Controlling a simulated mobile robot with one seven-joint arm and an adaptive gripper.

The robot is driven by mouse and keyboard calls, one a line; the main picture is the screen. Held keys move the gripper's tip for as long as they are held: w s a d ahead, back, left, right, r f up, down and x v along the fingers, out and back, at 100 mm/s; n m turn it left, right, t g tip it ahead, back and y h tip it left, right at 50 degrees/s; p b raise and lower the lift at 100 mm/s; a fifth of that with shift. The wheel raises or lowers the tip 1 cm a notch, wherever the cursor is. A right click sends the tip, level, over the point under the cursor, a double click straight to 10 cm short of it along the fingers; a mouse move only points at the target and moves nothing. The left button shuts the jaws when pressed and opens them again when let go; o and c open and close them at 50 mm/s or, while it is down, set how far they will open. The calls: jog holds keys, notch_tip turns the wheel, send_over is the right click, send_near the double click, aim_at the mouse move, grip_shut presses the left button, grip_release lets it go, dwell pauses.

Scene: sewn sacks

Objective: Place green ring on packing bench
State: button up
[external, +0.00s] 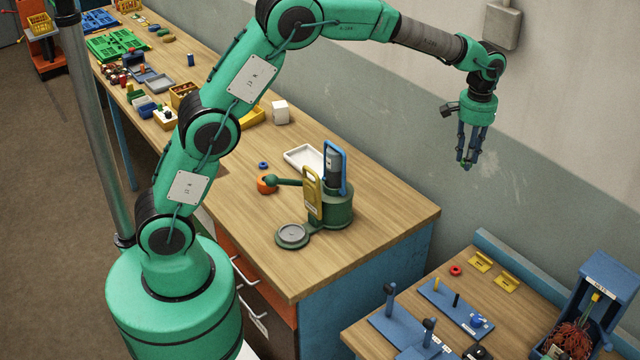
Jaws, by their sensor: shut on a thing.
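My gripper (467,159) hangs in the air at the upper right, near the wall, pointing down. It is shut on a small green thing (466,166), which looks like the green ring; the fingers hide most of it. Below it and to the left is the long wooden bench (400,215) with a blue end panel. Below it to the right is a lower wooden bench (455,256) with a blue back edge. Neither bench carries a readable label, so I cannot tell which is the packing bench.
A green sewing device (335,208) with a blue handle stands on the long bench near a white tray (304,158). The lower bench holds blue peg boards (455,305), a red ring (456,270), yellow holders (480,261) and a blue box (610,285). The long bench's right corner is clear.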

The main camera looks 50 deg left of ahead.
jog(key=s+a+r+n+b, duration=0.1)
jog(key=s+a+n, duration=0.3)
jog(key=a, duration=1)
jog(key=s+a+r+n, duration=0.1)
jog(key=s+a, duration=0.4)
jog(key=a, duration=0.9)
jog(key=s+a+n+b, duration=0.1)
jog(key=s+a+n, duration=0.3)
jog(key=a, duration=1)
jog(key=s+a+n+b, duration=0.1)
jog(key=s+a+n, duration=0.2)
jog(key=s+a, duration=1.05)
jog(key=s+a+f+n+b, duration=0.1)
jog(key=s+a+f+n, duration=0.15)
jog(key=s, duration=0.85)
jog(key=s+a+f+n+b, duration=0.1)
jog(key=s+a+n, duration=0.15)
jog(key=s, duration=0.85)
notch_tip(320, 180, down, 29)
jog(key=shift+s+a+r, duration=0.15)
jog(key=shift+s, duration=0.15)
jog(key=shift+n, duration=0.3)
jog(key=b, duration=0.1)
send_over(225, 187)
jog(key=shift+f, duration=0.75)
